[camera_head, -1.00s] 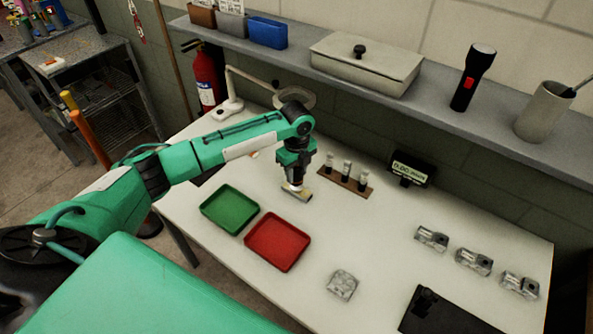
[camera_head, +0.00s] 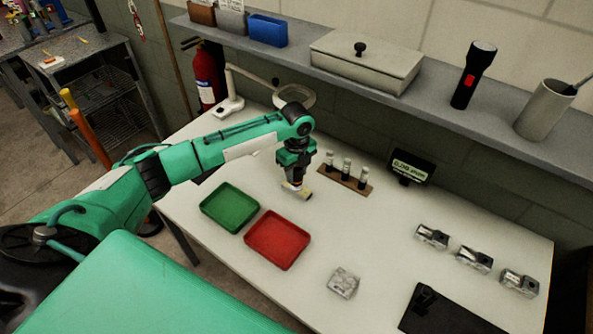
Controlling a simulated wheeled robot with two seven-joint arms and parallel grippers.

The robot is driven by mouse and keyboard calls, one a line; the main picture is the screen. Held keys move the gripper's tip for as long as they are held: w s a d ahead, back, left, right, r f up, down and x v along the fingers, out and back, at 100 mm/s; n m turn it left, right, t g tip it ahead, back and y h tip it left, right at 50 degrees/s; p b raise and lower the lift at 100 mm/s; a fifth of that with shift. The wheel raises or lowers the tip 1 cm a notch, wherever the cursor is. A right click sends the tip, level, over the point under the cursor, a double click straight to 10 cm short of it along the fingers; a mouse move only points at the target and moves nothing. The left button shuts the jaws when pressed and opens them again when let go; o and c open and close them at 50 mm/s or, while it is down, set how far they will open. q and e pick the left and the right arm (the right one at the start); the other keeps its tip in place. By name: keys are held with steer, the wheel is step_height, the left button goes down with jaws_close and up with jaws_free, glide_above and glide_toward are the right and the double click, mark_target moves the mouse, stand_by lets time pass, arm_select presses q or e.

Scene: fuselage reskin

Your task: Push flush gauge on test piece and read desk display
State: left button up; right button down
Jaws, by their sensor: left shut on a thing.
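My left gripper (camera_head: 296,184) points down over the middle-back of the white table. It is shut on a small pale piece (camera_head: 301,192), low over the table top; I cannot tell whether this is the flush gauge or whether it touches the table. A black desk display (camera_head: 411,167) stands at the back right of the gripper, its figures too small to read surely. A grey metal block (camera_head: 343,282) lies at the front, and several similar blocks (camera_head: 474,260) stand in a row on the right; I cannot tell which is the test piece. My right gripper is not in view.
A brown rack with three small cylinders (camera_head: 346,182) stands just right of the gripper. A green tray (camera_head: 230,207) and a red tray (camera_head: 277,240) lie at front left. A magnifier lamp (camera_head: 230,105) is behind. A black plate (camera_head: 450,314) is at front right. The middle right is clear.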

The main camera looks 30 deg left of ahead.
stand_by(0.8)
arm_select(q)
steer(key=shift+f+p, duration=0.1)
steer(key=shift+p, duration=0.35)
stand_by(0.8)
step_height(320, 180, up, 7)
steer(key=p, duration=0.7)
stand_by(0.8)
stand_by(0.7)
